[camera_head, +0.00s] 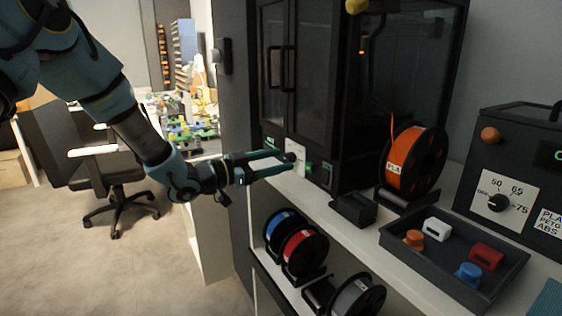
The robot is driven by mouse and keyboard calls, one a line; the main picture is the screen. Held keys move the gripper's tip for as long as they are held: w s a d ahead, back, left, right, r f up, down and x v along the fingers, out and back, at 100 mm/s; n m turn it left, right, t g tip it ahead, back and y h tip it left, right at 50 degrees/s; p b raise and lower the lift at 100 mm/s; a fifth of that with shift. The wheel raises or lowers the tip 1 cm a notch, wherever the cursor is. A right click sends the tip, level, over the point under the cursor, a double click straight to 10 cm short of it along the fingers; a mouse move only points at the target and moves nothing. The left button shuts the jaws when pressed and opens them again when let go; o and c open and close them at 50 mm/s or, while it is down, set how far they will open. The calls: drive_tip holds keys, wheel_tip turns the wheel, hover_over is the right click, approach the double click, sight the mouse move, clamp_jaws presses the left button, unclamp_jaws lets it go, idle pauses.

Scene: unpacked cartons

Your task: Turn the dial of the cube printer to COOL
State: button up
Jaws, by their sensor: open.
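The cube printer (334,100) is the dark enclosure with glazed doors, standing on the white shelf. A small white plate (296,147) sits low on its front, and a dark round shape there may be the dial or a fingertip. My gripper (286,162) comes in from the left, level with this plate. Its teal fingers are parted and reach up to the plate; whether they touch the dial cannot be told. The dial's marks and pointer are hidden or too small to read.
An orange spool (412,161) stands right of the printer, beside a dark tray (455,262) of small parts. A dark box (525,150) at right has a dial (498,203) marked 50, 65, 75. Spools (305,252) sit below. Floor at left is open around a chair (115,180).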

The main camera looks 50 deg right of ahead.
drive_tip(key=b+v, duration=0.1)
drive_tip(key=v, duration=0.8)
drive_tip(key=shift+a, duration=0.15)
drive_tip(key=w+a+f+n+t+y+p, duration=0.1)
drive_tip(key=w+a+n+t+y, duration=0.15)
drive_tip(key=w+a+t, duration=0.4)
drive_tip(key=w+a+n+t+y+p, duration=0.1)
drive_tip(key=w+a+n+t, duration=0.25)
drive_tip(key=w, duration=0.55)
drive_tip(key=w+a+n+t+y+p, duration=0.1)
drive_tip(key=w+a+n+t+y, duration=0.2)
drive_tip(key=a, duration=0.5)
drive_tip(key=w+a+n+y+p, duration=0.2)
drive_tip(key=w+a+n+y, duration=0.2)
drive_tip(key=a, duration=0.4)
drive_tip(key=s+a+n+g+y+p, duration=0.1)
drive_tip(key=s+a+n+y, duration=0.15)
drive_tip(key=a, duration=0.55)
drive_tip(key=s+a+n+y+p, duration=0.15)
drive_tip(key=a+n, duration=0.25)
drive_tip(key=a, duration=0.5)
drive_tip(key=s+a+n+g+y, duration=0.2)
drive_tip(key=s+a+n+g, duration=0.2)
drive_tip(key=s+a, duration=0.3)
drive_tip(key=s, duration=0.3)
drive_tip(key=shift+s+a+r, duration=0.2)
drive_tip(key=shift+r, duration=0.05)
